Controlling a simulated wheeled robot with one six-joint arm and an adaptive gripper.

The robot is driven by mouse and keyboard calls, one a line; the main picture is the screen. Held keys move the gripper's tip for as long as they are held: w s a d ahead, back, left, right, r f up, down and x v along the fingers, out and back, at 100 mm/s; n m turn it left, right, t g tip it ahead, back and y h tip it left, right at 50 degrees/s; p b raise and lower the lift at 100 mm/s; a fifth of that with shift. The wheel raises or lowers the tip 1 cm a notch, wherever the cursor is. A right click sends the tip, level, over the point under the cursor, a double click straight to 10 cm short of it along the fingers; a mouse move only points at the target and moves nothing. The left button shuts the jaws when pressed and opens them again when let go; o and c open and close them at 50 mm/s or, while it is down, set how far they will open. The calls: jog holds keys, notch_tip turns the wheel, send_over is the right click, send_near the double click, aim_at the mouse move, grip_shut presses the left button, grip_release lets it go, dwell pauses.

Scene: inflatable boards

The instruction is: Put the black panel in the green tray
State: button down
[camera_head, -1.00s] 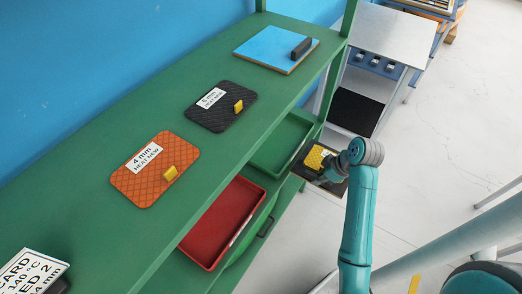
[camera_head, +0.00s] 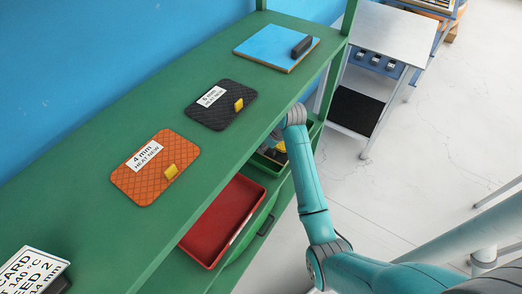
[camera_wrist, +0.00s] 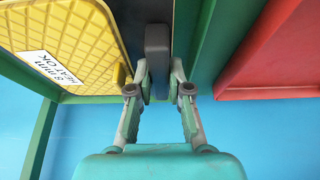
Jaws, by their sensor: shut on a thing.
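My gripper (camera_wrist: 157,88) is shut on the dark handle (camera_wrist: 157,45) of the black panel (camera_wrist: 183,22). A yellow quilted panel (camera_wrist: 70,40) labelled 8 mm HEAT OK lies over part of the black panel and seems to rest on it. In the head view my arm reaches under the top shelf, and the black panel (camera_head: 273,155) shows at the green tray (camera_head: 262,167), mostly hidden by my arm. The tray's green wall (camera_wrist: 208,35) shows in the wrist view. I cannot tell whether the panel touches the tray floor.
A red tray (camera_head: 225,220) sits beside the green one on the lower shelf. The green top shelf (camera_head: 95,235) overhangs and bears a smaller black quilted panel (camera_head: 208,117), an orange panel (camera_head: 140,185), a blue board (camera_head: 268,48) and a white sign (camera_head: 30,272).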

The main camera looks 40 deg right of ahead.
jog(key=shift+w+a, duration=0.25)
jog(key=shift+w, duration=0.5)
jog(key=shift+f, duration=1.75)
jog(key=c, duration=1.1)
grip_release()
jog(key=v, duration=0.7)
jog(key=shift+s+r, duration=0.15)
jog(key=shift+r, duration=0.1)
